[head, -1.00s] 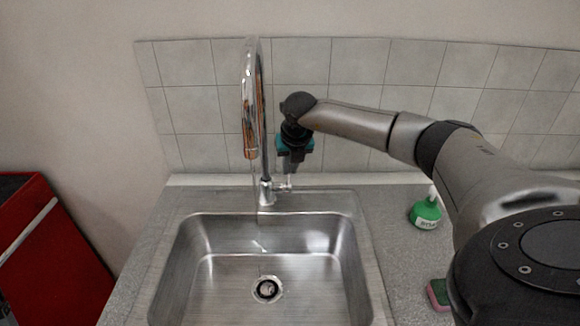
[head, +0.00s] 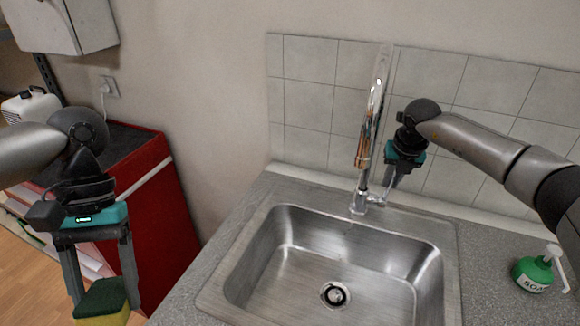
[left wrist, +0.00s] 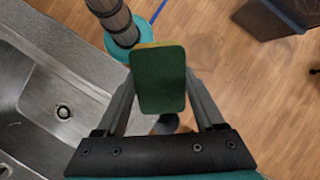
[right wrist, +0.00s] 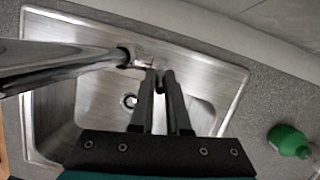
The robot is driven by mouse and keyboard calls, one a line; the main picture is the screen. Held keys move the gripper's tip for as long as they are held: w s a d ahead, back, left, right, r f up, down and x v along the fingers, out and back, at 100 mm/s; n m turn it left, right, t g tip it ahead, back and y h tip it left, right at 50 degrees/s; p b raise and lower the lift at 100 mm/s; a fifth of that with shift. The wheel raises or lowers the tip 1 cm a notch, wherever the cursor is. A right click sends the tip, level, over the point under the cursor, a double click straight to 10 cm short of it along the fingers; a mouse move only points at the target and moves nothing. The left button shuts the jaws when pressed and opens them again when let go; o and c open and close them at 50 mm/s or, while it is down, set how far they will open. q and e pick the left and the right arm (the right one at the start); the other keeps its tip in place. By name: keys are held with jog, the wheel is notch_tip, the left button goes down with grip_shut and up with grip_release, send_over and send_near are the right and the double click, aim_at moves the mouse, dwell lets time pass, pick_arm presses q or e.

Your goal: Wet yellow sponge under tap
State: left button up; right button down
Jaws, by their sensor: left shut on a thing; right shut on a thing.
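The yellow sponge (head: 103,318) has a dark green top layer. My left gripper (head: 103,290) is shut on it, left of the sink in front of a red cabinet. In the left wrist view the sponge (left wrist: 158,80) shows its green face between the fingers. I cannot tell if water runs.
The steel sink (head: 300,250) is empty, with a drain (head: 335,294). A green soap bottle (head: 533,274) stands on the counter to its right. The red cabinet (head: 160,210) stands at the left, and a tiled wall (head: 310,100) is behind the tap.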

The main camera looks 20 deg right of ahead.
jog(key=c, duration=0.9)
grip_release()
jog(key=shift+r, duration=0.1)
jog(key=v, duration=1.2)
jog(key=shift+a, duration=0.1)
